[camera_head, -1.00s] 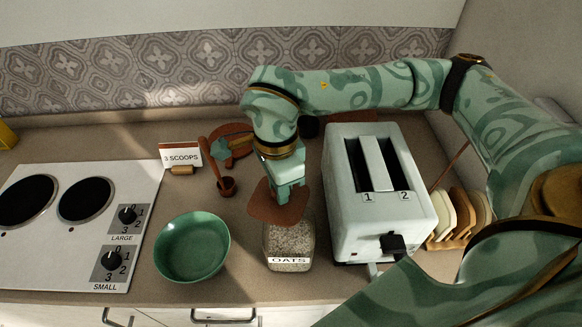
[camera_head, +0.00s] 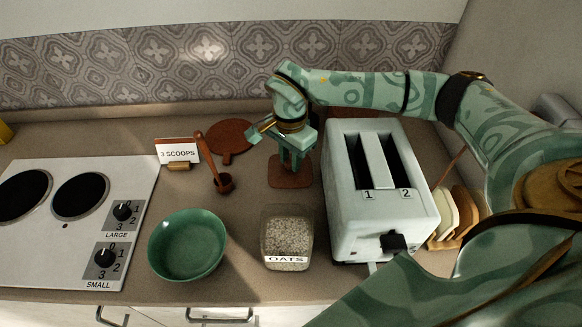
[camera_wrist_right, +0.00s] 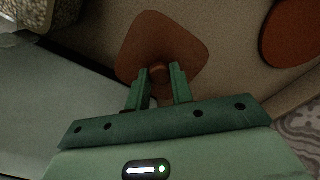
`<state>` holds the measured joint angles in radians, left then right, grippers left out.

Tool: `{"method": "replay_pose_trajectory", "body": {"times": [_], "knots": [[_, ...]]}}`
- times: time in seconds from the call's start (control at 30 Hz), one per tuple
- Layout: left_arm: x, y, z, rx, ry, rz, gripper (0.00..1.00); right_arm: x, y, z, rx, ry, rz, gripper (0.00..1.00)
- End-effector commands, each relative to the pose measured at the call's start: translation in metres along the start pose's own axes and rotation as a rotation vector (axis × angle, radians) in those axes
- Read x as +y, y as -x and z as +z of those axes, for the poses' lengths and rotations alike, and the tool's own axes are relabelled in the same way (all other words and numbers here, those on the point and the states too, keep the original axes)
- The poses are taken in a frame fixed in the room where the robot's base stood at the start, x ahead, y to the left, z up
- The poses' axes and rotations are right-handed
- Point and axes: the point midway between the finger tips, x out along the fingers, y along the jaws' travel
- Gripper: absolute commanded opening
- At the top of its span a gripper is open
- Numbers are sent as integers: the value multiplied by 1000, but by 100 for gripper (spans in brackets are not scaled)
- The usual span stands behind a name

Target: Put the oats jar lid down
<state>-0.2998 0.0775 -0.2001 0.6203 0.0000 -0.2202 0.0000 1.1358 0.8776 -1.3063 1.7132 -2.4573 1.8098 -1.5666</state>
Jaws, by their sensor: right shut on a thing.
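The oats jar lid (camera_head: 290,176) is a flat brown square with rounded corners and a round knob. It is at the counter surface behind the oats jar; I cannot tell if it touches the counter. It also shows in the right wrist view (camera_wrist_right: 190,50). My right gripper (camera_head: 291,162) points down over the lid, shut on its knob, and the fingers show in the right wrist view (camera_wrist_right: 160,75). The oats jar (camera_head: 288,235) stands uncovered, full of oats, label facing front. My left gripper is not in view.
A white toaster (camera_head: 375,200) stands right of the lid, with a toast rack (camera_head: 458,217) beyond it. A green bowl (camera_head: 187,245), a brown scoop (camera_head: 222,183), a "3 SCOOPS" card (camera_head: 178,152) and a brown round board (camera_head: 230,136) are to the left. A stove (camera_head: 75,220) is far left.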

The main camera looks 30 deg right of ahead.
Motion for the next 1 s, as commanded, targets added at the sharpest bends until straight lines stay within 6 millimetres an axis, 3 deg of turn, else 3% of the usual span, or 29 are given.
{"method": "replay_pose_trajectory", "body": {"times": [0.23, 0.4, 0.77, 0.8, 0.87, 1.0], "knots": [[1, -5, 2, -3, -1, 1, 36, -8, -19, -12, -1, 0, 0, 1], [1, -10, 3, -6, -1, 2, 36, -7, -47, -12, -2, 0, 2, 1], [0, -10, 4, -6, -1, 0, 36, -8, -51, -12, -1, 0, 0, 1], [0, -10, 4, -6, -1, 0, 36, -8, -51, -12, -1, 1, 0, 28], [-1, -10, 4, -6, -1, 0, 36, -8, -51, -12, -1, 0, 0, 45], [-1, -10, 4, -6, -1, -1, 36, -8, -50, -12, -1, 0, 0, 45]]}}
